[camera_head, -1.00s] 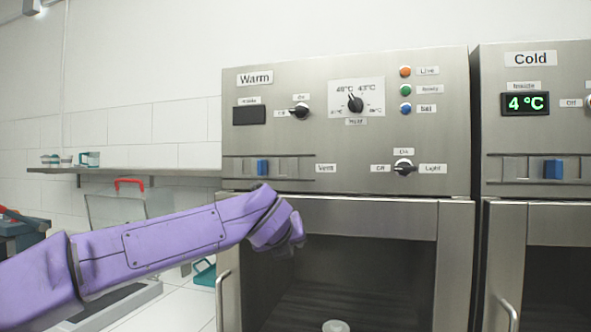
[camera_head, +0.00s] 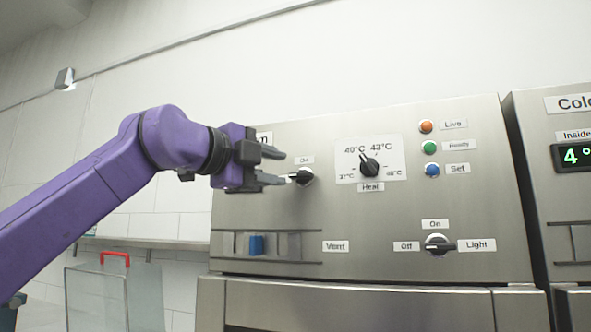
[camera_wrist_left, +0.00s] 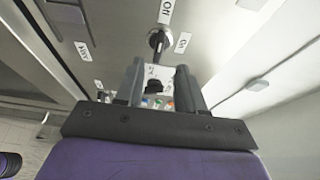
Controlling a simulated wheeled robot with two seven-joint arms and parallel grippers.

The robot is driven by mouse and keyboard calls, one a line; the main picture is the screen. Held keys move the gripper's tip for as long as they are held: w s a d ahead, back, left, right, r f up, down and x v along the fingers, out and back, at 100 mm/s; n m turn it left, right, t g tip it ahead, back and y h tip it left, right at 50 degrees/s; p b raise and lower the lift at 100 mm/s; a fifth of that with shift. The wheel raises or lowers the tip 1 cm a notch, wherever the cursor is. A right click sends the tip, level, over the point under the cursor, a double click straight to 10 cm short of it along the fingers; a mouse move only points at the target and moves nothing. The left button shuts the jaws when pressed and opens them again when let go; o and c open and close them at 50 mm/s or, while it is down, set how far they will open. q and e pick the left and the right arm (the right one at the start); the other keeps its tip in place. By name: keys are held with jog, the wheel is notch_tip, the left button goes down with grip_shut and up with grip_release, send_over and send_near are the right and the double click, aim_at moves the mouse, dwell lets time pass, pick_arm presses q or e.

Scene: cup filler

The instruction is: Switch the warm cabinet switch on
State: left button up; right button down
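The warm cabinet (camera_head: 300,235) is a steel unit; its "Warm" label is mostly hidden behind my left gripper. The lever points left; the "Off" label is hidden in the head view. My left gripper (camera_head: 284,167) is open, its two fingers one above the other, with tips just left of the switch. In the left wrist view, the switch (camera_wrist_left: 158,40) shows just beyond the gap between the fingertips (camera_wrist_left: 160,66). I cannot tell whether they touch it. My right gripper is not in view.
The heat dial (camera_head: 369,166) and a column of coloured lights (camera_head: 430,148) are right of the switch. Below are a blue vent slider (camera_head: 256,245) and a light switch (camera_head: 438,245). The cold cabinet (camera_head: 560,200) stands at the right. A shelf (camera_head: 150,242) is at lower left.

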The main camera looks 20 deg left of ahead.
aim_at(297, 175)
pick_arm(q)
jog(key=p+x, duration=0.2)
jog(key=x, duration=0.4)
jog(key=shift+w+f, duration=0.1)
jog(key=shift+w, duration=0.1)
grip_shut()
